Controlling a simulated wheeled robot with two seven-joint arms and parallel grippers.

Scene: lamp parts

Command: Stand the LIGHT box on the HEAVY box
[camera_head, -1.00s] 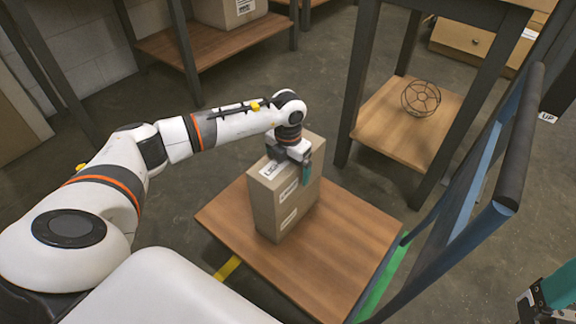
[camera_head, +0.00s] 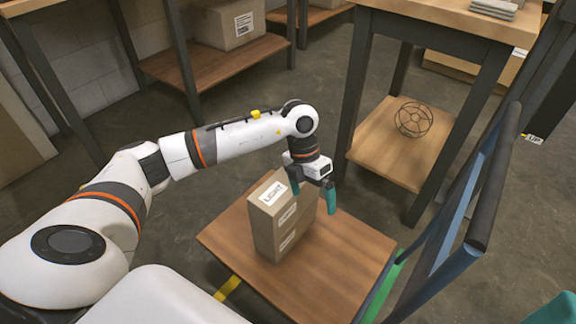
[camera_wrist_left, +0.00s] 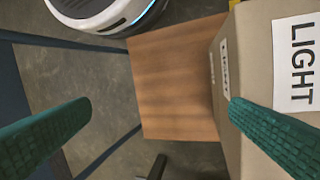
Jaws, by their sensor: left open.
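The LIGHT box (camera_head: 264,204) is a brown carton with "LIGHT" on its top label. It appears stacked upright on a similar lower carton (camera_head: 288,243), presumably the HEAVY box, whose label is too small to read. The seam between them is faint. Both stand on a low wooden platform (camera_head: 335,258). My left gripper (camera_head: 312,190) is open just above the top's right side, with nothing between its fingers. In the left wrist view one finger overlaps the edge of the LIGHT box (camera_wrist_left: 258,40); the other is out over the floor. My right gripper (camera_head: 555,312) shows only a teal bit.
A blue-and-black handle frame (camera_head: 488,190) rises along the platform's right side. A table with a lower shelf (camera_head: 385,150) holding a wire cage (camera_head: 413,119) stands behind it. A shelf with a carton (camera_head: 230,22) stands at the back. The platform's front right is bare.

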